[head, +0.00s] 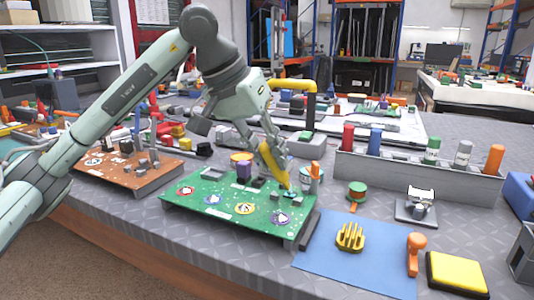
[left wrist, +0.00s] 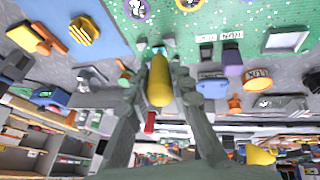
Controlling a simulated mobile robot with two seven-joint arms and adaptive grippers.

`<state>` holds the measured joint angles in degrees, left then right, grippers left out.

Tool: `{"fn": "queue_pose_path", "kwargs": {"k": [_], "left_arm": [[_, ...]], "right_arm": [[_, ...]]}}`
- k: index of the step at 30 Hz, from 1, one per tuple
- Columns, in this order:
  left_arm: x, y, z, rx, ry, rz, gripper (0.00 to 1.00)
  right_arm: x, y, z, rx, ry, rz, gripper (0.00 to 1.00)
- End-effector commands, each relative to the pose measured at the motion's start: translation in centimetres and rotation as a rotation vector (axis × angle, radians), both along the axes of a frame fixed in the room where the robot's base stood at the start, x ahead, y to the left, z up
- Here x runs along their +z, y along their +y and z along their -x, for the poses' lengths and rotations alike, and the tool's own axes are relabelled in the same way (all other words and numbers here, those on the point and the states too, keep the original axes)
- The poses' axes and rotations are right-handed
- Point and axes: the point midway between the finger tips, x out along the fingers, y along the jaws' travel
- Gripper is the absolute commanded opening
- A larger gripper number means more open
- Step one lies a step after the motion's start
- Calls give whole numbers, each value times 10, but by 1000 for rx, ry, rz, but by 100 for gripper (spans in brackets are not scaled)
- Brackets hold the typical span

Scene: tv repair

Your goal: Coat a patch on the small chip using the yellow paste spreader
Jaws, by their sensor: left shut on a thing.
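My left gripper (head: 268,150) is shut on the yellow paste spreader (head: 274,162) above the right part of the green circuit board (head: 222,203). The spreader slants down, and its narrow tip is at or just above the board near several small dark and grey parts. I cannot tell which of these is the small chip, whether the tip touches it, or whether a patch is coated. In the left wrist view, the spreader (left wrist: 159,82) sits between the two fingers, pointing at the green board (left wrist: 218,18). My right gripper is not in view.
A blue mat (head: 345,272) with a yellow ribbed piece (head: 350,237) and an orange tool (head: 415,254) lies right of the board. A yellow-topped pad (head: 456,273) is beside it. A grey rack (head: 420,178) of coloured cylinders stands behind. A brown board (head: 130,172) lies left.

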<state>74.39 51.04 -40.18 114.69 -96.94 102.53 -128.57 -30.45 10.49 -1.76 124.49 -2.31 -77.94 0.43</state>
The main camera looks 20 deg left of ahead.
Motion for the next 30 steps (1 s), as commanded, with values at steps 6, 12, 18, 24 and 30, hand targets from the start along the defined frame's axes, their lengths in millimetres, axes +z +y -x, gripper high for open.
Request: {"fn": "queue_pose_path", "kwargs": {"k": [6,12,18,24,30], "left_arm": [[-1,-8,1,-2,2,0,0],[-1,-7,1,-2,2,0,0],[-1,3,0,0,3,0,0],[0,7,0,0,2,0,0],[0,5,0,-1,2,-1,0]], "right_arm": [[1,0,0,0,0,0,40],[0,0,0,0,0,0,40],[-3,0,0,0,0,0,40],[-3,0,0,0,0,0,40],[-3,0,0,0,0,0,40]]}}
